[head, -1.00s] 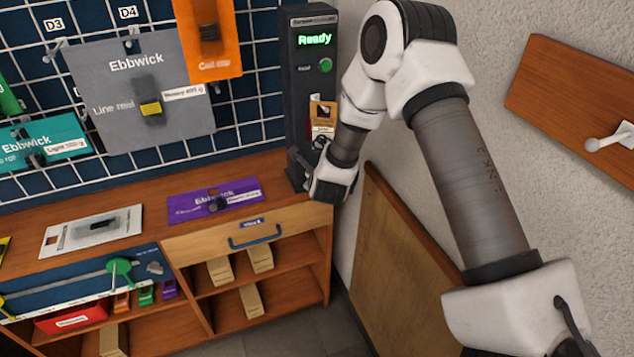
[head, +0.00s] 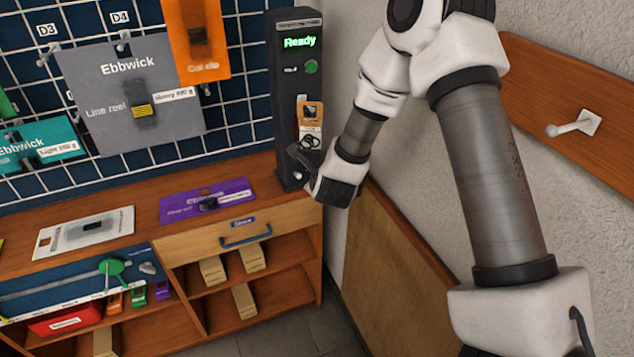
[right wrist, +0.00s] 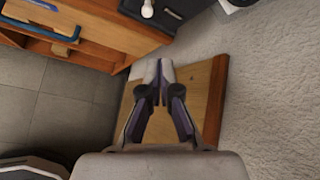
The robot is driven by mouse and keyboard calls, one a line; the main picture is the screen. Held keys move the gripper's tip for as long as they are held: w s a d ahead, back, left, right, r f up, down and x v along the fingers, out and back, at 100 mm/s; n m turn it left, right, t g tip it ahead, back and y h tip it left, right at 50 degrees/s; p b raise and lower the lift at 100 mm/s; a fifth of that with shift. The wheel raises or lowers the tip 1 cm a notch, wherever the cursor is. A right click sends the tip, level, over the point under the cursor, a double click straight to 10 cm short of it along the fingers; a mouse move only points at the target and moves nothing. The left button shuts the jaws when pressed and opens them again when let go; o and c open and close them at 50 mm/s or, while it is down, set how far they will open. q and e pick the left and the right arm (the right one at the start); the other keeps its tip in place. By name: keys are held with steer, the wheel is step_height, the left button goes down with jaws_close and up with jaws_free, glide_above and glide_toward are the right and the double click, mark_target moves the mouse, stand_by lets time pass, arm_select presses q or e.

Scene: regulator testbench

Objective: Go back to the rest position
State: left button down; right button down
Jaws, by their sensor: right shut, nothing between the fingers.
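My right arm comes in from the right in the head view. Its right gripper (head: 303,163) shows in front of the lower part of the black test device (head: 290,105), at the right end of the bench; I cannot tell whether they touch. In the right wrist view my right gripper (right wrist: 160,72) is shut and empty, its fingertips together above a wooden panel (right wrist: 212,95). My left gripper is in neither view.
The test device shows a green "Ready" on the wooden bench (head: 145,185). A purple package (head: 225,195) and a white card (head: 60,240) lie there. Packages hang on the grid behind. A wall board with a peg (head: 575,125) is at right. Grey floor (head: 290,335) is clear.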

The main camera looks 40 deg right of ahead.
steer(key=shift+s+r, duration=0.15)
stand_by(0.4)
steer(key=s+a+f+n+g+y+p, duration=0.15)
steer(key=s+a+f+n, duration=0.25)
steer(key=s+f, duration=0.45)
steer(key=s+a+f+n+g, duration=0.35)
steer(key=s+f, duration=0.35)
steer(key=f, duration=0.3)
steer(key=s+a+f+n+g+y, duration=0.1)
steer(key=s+a+f+n+g, duration=0.1)
steer(key=s+n, duration=0.6)
steer(key=s+a+f+n+g+y, duration=0.2)
steer(key=s+a+n, duration=0.2)
steer(key=n, duration=1.3)
steer(key=s, duration=0.3)
steer(key=shift+s+a, duration=0.35)
steer(key=shift+a, duration=0.05)
